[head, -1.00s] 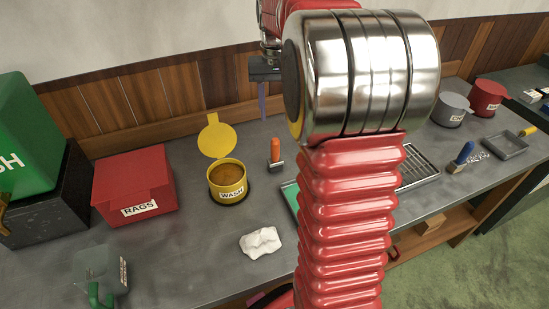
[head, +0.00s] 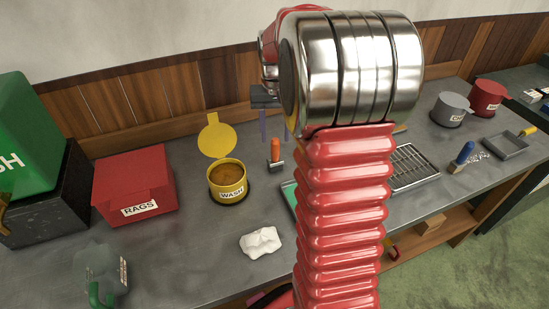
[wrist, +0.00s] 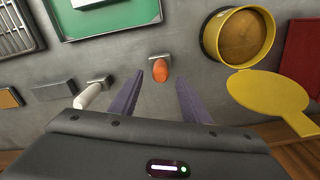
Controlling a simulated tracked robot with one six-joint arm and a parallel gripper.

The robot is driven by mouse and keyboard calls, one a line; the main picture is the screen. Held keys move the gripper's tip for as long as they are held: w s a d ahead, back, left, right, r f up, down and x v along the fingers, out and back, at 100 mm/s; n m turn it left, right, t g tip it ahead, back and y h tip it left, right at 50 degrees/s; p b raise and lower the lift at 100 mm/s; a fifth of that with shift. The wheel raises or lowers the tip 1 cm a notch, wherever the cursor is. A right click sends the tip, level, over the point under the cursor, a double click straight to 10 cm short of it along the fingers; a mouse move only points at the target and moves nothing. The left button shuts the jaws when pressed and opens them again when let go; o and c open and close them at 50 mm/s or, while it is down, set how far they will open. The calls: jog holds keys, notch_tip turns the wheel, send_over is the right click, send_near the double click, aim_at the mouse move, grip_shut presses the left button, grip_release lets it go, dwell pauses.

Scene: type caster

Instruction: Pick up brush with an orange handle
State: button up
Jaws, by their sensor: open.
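My gripper (wrist: 158,84) is open and empty, with two purple fingers apart on either side. In the head view my gripper (head: 273,138) hangs beside and above the brush, partly hidden by my arm. The fingers do not appear to touch the handle.
A red RAGS box (head: 135,186) and white rag (head: 261,242) are on the bench. A blue-handled brush (head: 463,157) is at right.

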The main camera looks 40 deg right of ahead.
aim_at(275, 138)
jog(key=shift+f, duration=2.35)
jog(key=shift+c, duration=0.6)
grip_shut()
